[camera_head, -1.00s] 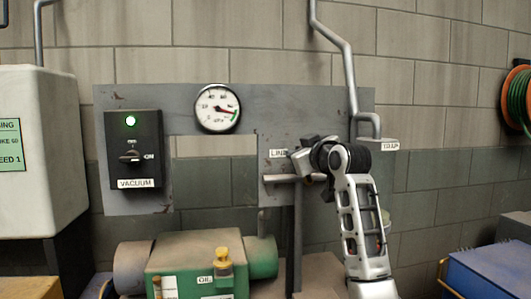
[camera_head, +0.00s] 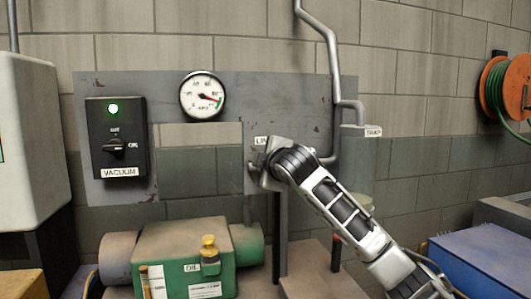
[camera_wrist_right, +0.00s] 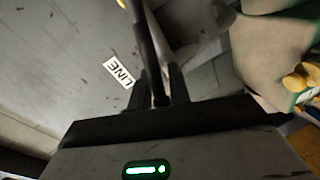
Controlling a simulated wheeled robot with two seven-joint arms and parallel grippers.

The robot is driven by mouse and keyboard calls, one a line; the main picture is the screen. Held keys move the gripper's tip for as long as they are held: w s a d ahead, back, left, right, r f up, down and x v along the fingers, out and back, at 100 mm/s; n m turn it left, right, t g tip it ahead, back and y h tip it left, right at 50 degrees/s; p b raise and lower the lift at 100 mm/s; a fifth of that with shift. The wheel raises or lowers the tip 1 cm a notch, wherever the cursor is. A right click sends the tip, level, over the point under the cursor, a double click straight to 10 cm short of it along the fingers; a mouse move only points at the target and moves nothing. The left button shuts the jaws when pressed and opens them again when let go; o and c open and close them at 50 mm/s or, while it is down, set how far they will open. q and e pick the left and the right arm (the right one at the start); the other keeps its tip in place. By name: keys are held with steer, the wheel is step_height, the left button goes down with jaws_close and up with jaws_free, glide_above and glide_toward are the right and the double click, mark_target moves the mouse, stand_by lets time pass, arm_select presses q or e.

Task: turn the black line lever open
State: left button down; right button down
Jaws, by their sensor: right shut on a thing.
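The black line lever shows in the right wrist view as a dark bar (camera_wrist_right: 146,45) running between the fingers of my right gripper (camera_wrist_right: 160,85), which is shut on it. In the head view my right gripper (camera_head: 258,172) is at the LINE spot of the grey panel (camera_head: 310,100), mostly hidden behind its own wrist. The lever and its valve are hidden there too. My left gripper is out of view.
A pressure gauge (camera_head: 202,95) and a black VACUUM switch box (camera_head: 117,137) with a lit green lamp are on the panel's left. A pipe (camera_head: 333,80) runs down near the TRAP label (camera_head: 373,132). A green pump (camera_head: 185,257) with a yellow cap stands below.

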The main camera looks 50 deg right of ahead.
arm_select(q)
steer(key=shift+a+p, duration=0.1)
steer(key=shift+p, duration=0.2)
arm_select(e)
steer(key=shift+f+n+g+h, duration=0.3)
steer(key=shift+f+n+h, duration=0.2)
steer(key=shift+f+n, duration=0.8)
steer(key=shift+r, duration=0.1)
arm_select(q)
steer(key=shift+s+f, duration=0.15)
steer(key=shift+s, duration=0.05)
arm_select(e)
steer(key=c, duration=1.5)
jaws_free()
